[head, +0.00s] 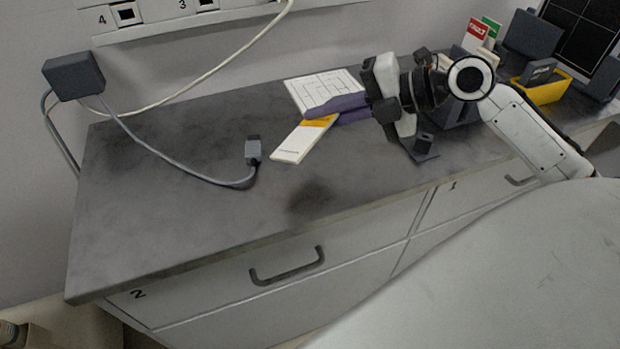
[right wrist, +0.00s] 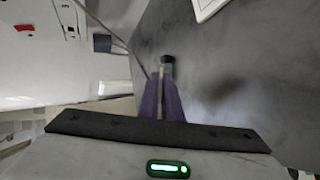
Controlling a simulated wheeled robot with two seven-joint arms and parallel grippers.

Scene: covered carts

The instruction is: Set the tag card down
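The tag card (head: 302,140) is white with an orange band at its upper end. My right gripper (head: 325,112) is over the middle of the counter, its purple fingers closed on the orange end. The card slants down to the lower left. I cannot tell whether its lower end touches the counter. In the right wrist view my purple fingers (right wrist: 162,88) are close together, and the card's face does not show there. My left gripper is not in view.
The grey counter (head: 180,215) is bare at front left. A cable plug (head: 253,150) lies left of the card; its cable runs to an adapter (head: 73,76). A white lined sheet (head: 310,88) lies behind the fingers. A yellow bin (head: 545,92) stands at far right.

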